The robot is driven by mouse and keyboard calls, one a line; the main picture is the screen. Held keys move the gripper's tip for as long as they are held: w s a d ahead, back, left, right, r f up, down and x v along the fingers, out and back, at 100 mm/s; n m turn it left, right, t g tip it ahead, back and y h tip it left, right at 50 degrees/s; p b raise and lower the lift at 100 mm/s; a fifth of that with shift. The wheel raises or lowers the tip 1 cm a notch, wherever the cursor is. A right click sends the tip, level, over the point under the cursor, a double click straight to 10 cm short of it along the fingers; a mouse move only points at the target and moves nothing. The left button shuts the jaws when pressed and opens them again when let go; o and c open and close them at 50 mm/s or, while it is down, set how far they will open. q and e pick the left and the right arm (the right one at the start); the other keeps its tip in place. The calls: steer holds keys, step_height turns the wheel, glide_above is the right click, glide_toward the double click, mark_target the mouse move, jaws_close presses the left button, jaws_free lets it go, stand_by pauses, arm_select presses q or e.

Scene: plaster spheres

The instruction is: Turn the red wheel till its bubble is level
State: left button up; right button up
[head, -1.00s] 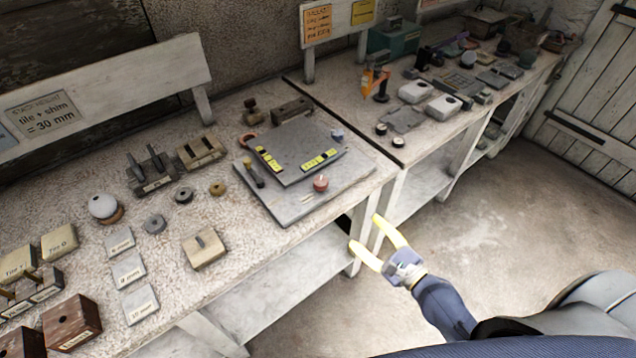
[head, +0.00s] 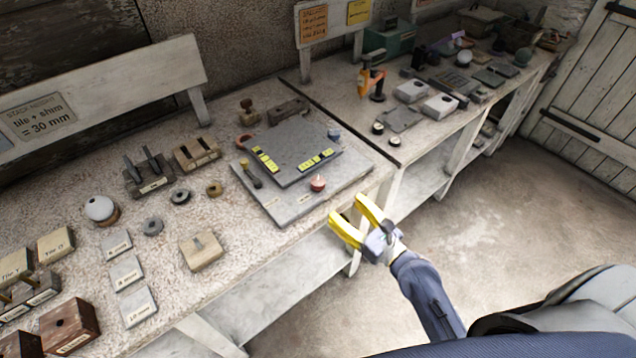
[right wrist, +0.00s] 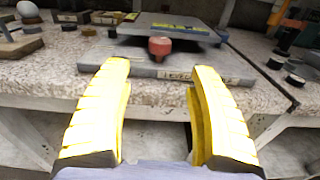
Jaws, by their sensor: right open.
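The red wheel (head: 317,183) sits at the front right corner of a grey levelling plate (head: 296,150) on a larger grey base slab (head: 345,180). In the right wrist view the red wheel (right wrist: 160,47) shows ahead, between and beyond the fingers. Two yellow vials lie on the plate, a left one (head: 265,159) and a right one (head: 316,160); their bubbles are too small to read. My right gripper (head: 350,212) is open and empty, just off the bench's front edge, short of the wheel. My left gripper is not in view.
A dark-handled knob (head: 250,174) stands at the plate's left. Left on the bench are a white sphere (head: 100,208), a wooden block (head: 201,250) and several labelled tiles (head: 127,273). An orange tool (head: 370,80) stands on the far bench. Floor right of the benches is clear.

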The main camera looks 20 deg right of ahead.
mark_target(318, 184)
steer(key=x, duration=1.1)
steer(key=shift+w+a, duration=0.15)
steer(key=shift+w, duration=0.15)
steer(key=shift+o, duration=0.2)
steer(key=c, duration=1.3)
steer(key=shift+n+g+y, duration=0.3)
steer(key=shift+n+y, duration=0.2)
steer(key=shift+y, duration=0.2)
steer(key=shift+f+n+g+y, duration=0.1)
steer(key=shift+n+g+y, duration=1.7)
steer(key=shift+y, duration=0.6)
steer(key=shift+n+g+y, duration=1.7)
steer(key=shift+n+g, duration=0.3)
steer(key=shift+g, duration=0.4)
jaws_close()
steer(key=shift+n+g, duration=0.4)
steer(key=shift+g, duration=0.2)
